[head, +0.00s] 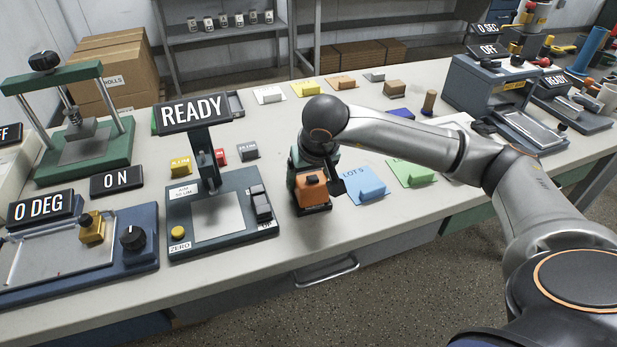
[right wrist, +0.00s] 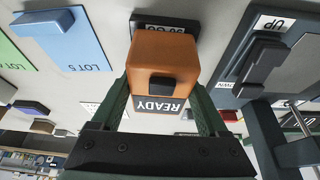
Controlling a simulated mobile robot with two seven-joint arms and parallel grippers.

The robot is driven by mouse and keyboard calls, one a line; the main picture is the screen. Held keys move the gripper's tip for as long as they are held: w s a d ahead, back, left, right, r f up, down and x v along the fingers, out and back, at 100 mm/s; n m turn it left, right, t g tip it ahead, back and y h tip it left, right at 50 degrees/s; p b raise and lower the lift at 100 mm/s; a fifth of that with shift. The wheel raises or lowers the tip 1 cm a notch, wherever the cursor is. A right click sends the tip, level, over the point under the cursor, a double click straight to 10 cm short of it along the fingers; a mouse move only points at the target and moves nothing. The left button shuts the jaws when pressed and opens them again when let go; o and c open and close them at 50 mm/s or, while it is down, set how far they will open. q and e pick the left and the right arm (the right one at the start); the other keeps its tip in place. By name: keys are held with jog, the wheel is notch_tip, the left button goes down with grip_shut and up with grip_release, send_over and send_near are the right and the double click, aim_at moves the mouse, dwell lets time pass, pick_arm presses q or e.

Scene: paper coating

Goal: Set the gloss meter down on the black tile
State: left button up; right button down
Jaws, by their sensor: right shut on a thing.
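The orange gloss meter (head: 312,191) is held in my right gripper (head: 316,168), near the front of the bench. In the right wrist view the gloss meter (right wrist: 165,52) sits between the two green fingers of the gripper (right wrist: 165,90), with a small READY display on it. A black tile (head: 318,209) shows as a dark edge under the meter. In the right wrist view the black tile (right wrist: 170,21) shows beyond the meter, with a partly hidden label. The meter covers most of the tile. I cannot tell whether they touch. My left gripper is not in view.
A dark green device (head: 176,228) with a READY sign and a pale plate stands just left of the meter. A blue block on a LOT 5 card (head: 368,187) and a green block (head: 418,174) lie to the right. The bench front edge is close.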

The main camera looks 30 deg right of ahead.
grip_release()
jog(key=v, duration=1.2)
jog(key=shift+s+r, duration=0.15)
jog(key=shift+r, duration=0.1)
jog(key=shift+a, duration=0.1)
